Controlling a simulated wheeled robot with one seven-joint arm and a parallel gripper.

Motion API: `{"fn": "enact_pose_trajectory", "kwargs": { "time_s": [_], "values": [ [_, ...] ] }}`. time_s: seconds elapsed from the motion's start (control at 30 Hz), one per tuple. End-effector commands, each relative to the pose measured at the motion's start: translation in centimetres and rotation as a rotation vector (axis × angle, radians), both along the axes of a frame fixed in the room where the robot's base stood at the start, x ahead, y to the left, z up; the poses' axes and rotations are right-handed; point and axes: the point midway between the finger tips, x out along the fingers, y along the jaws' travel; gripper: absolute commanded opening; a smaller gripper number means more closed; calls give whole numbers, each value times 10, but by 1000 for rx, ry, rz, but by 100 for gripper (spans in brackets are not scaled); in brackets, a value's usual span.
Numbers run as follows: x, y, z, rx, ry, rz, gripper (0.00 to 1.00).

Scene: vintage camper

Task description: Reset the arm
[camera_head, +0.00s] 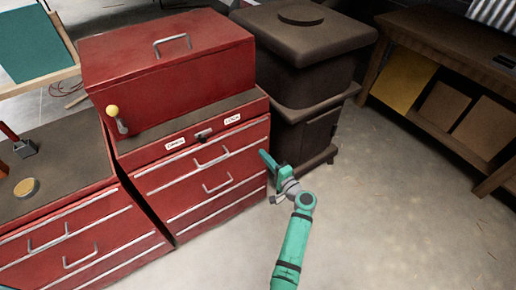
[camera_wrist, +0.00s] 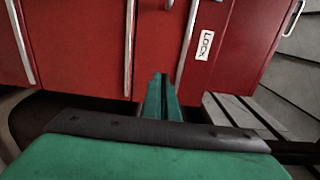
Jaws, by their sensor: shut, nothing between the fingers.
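My gripper (camera_head: 268,160) is at the end of my green arm, in front of the right part of the red tool chest (camera_head: 205,185). In the wrist view my gripper (camera_wrist: 161,84) has its two green fingers together with nothing between them. The fingers point at the red drawer fronts (camera_wrist: 85,45) with their metal handles. Whether the fingertips touch the chest cannot be told.
A dark stove-like cabinet (camera_head: 305,90) stands right behind my gripper. A lower red cabinet (camera_head: 70,235) is at the left, with a yellow-topped disc (camera_head: 27,187) on it. A wooden shelf unit (camera_head: 440,50) is at the upper right. The concrete floor (camera_head: 410,220) at the right is clear.

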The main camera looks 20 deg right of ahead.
Motion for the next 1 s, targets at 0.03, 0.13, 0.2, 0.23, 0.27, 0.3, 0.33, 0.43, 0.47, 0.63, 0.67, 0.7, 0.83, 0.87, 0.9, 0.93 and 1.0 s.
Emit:
{"fn": "enact_pose_trajectory", "kwargs": {
  "time_s": [0.03, 0.13, 0.2, 0.23, 0.27, 0.3, 0.33, 0.43, 0.47, 0.63, 0.67, 0.7, 0.83, 0.87, 0.9, 0.93, 1.0],
  "values": [
    [-8, -1, -1, 0, 1, 0, 0],
    [-20, -3, -1, 0, 0, 1, 0],
    [-25, -5, -1, 0, 0, 2, 0],
    [-26, -5, 0, 0, 0, 2, 0],
    [-27, -5, 0, 0, 0, 2, 0],
    [-29, -5, 0, 0, 0, 3, 0],
    [-29, -5, 0, 0, 0, 3, 0],
    [-30, -7, 0, 0, 0, 1, 0],
    [-31, -8, 0, 0, 0, 0, 0],
    [-40, -3, -15, -20, 28, -13, 0],
    [-44, 1, -22, -33, 41, -17, 0],
    [-50, 7, -33, -52, 62, -24, 0],
    [-82, 34, -78, -148, 151, -49, 0],
    [-91, 41, -88, -176, 171, -56, 0],
    [-103, 49, -100, -212, 197, -64, 0],
    [-112, 55, -109, -240, 215, -69, 0],
    [-135, 67, -126, -308, 254, -81, 0]
  ]
}}
